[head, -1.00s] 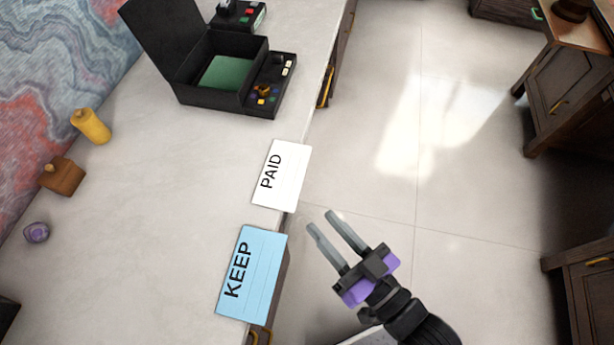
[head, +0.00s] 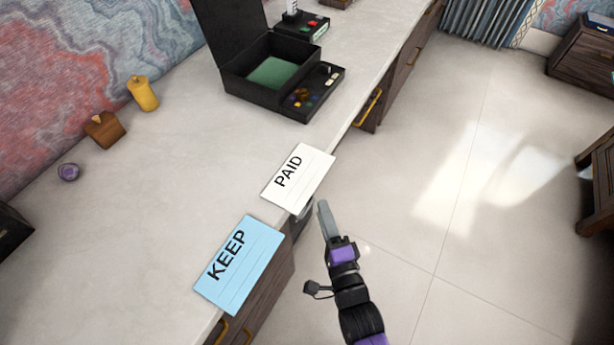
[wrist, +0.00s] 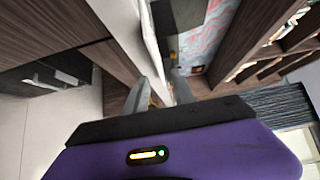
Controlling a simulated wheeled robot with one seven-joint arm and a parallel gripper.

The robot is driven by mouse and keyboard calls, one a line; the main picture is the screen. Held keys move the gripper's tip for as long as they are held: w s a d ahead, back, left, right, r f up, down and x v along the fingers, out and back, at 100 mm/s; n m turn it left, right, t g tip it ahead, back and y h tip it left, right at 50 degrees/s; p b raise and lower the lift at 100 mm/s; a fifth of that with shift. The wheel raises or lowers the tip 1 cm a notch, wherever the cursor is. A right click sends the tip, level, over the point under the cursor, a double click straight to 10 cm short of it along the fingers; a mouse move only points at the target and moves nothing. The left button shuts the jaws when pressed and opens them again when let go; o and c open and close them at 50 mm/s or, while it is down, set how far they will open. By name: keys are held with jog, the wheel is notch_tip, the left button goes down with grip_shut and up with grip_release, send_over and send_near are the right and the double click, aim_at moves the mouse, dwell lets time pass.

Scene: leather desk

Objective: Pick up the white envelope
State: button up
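The white envelope (head: 312,178), marked PAID, lies flat at the desk's front edge in the head view, its right end sticking out past the edge. My gripper (head: 318,208) is just off the envelope's lower right side, turned so its fingers nearly line up in this view. In the wrist view my gripper (wrist: 160,92) has its two fingers apart, with a pale edge running up to the gap between them. I cannot tell there whether that edge is the envelope or the desktop. No contact with the envelope is clear.
A blue envelope (head: 240,264) marked KEEP overhangs the same edge, nearer than the white one. An open black box (head: 285,100) stands farther back. A yellow bottle-like object (head: 143,93), a brown block (head: 104,130) and a purple stone (head: 68,172) are by the wall.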

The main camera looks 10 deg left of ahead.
aim_at(313, 190)
jog(key=shift+a+f+p+x, duration=0.15)
jog(key=shift+x, duration=1.75)
jog(key=shift+a+f+p+x, duration=0.1)
jog(key=shift+f+p+x, duration=0.05)
jog(key=shift+x, duration=1.7)
jog(key=shift+s, duration=0.1)
grip_shut()
